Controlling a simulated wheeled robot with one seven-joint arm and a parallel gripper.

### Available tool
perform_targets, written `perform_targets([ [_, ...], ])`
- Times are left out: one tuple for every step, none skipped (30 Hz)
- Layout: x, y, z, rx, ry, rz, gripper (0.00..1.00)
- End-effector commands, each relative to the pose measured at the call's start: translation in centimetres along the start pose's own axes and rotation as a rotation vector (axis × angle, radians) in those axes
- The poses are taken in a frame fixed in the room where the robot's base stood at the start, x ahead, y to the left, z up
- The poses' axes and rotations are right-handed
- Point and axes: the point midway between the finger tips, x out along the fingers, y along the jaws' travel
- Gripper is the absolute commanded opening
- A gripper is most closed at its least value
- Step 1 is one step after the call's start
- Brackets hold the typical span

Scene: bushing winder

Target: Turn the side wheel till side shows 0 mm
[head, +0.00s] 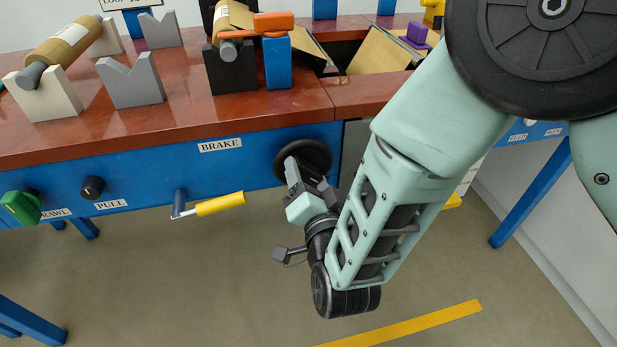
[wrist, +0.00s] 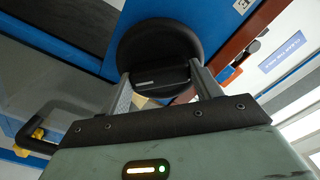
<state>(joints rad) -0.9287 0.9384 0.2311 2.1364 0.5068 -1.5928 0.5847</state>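A round black wheel (head: 309,157) sits on the blue front panel, right of the BRAKE label. It also shows in the wrist view (wrist: 150,38), with a dark raised bar (wrist: 160,77) across its lower part. My gripper (head: 308,183) is at this wheel. In the wrist view its two fingers (wrist: 161,82) stand apart, one at each end of the bar. I cannot tell whether they press on it or only stand around it. No label naming a side wheel and no millimetre reading is legible.
A crank with a yellow handle (head: 220,204), a black knob (head: 93,187) marked PULL and a green knob (head: 21,207) lie left along the panel. The red-brown bench top (head: 180,113) bears grey V-blocks (head: 132,80) and rolls.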

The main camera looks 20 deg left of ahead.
Motion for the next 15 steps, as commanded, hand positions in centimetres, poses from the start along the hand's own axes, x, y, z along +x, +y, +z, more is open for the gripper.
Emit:
perform_targets([
  [-0.02,0.03,0.0,0.0,0.0,0.001,0.47],
  [-0.02,0.03,0.0,0.0,0.0,0.001,0.41],
  [-0.02,0.03,0.0,0.0,0.0,0.001,0.41],
  [-0.03,0.03,0.0,0.0,0.0,0.001,0.41],
  [-0.03,0.03,0.0,0.0,0.0,0.001,0.41],
  [-0.03,0.03,0.0,-0.001,0.0,0.001,0.41],
  [-0.03,0.04,0.0,-0.003,0.0,0.001,0.41],
  [-0.04,0.04,0.0,-0.006,0.0,0.001,0.41],
  [-0.04,0.04,0.01,-0.011,0.0,0.001,0.41],
  [-0.04,0.05,0.01,-0.017,0.0,0.001,0.41],
  [-0.04,0.05,0.01,-0.024,0.0,0.001,0.41],
  [-0.04,0.05,0.01,-0.037,0.0,0.001,0.41],
  [-0.04,0.05,0.01,-0.048,0.0,0.001,0.41],
  [-0.04,0.05,0.01,-0.061,0.0,0.001,0.41],
  [-0.04,0.05,0.02,-0.081,0.001,0.001,0.41],
])
